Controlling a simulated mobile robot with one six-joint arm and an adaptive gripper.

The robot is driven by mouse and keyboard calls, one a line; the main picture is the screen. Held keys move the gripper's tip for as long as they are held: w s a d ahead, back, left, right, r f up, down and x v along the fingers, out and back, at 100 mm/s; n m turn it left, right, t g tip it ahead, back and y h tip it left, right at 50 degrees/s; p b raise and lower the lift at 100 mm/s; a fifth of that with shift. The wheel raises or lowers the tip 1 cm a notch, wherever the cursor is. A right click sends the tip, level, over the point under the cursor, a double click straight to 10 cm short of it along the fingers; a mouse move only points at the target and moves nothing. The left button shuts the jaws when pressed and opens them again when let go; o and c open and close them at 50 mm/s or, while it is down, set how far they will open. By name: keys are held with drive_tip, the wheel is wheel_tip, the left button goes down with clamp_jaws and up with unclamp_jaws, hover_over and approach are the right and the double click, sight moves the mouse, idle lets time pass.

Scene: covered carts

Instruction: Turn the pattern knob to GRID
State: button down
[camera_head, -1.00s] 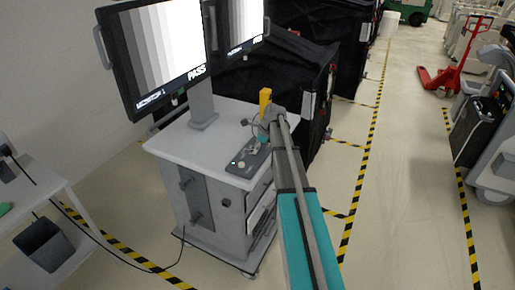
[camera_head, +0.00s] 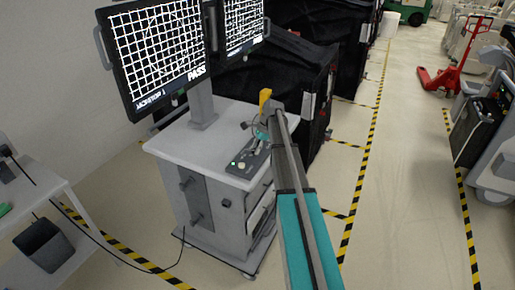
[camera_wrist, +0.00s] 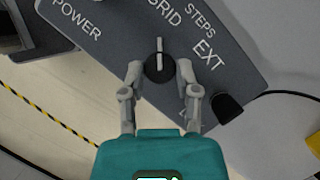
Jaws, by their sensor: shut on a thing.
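The pattern knob (camera_wrist: 160,68) is a dark round knob with a pale pointer bar, on a grey control panel (camera_wrist: 110,25). In the wrist view its pointer is near the printed word GRID; STEPS and EXT are printed to the right of it. My gripper (camera_wrist: 160,75) is shut on the knob, one finger on each side. In the head view my gripper (camera_head: 262,134) is at the control box (camera_head: 247,162) on the cart top, and the arm partly hides it. Both monitors, left (camera_head: 158,50) and right (camera_head: 243,25), show a white grid on black.
The white-topped cart (camera_head: 180,148) carries the box and monitors. A black covered cart (camera_head: 290,75) stands close behind my arm. A side table (camera_head: 40,195) is at the left.

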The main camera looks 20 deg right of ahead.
drive_tip(key=shift+c, duration=1.7)
unclamp_jaws()
drive_tip(key=shift+w, duration=0.1)
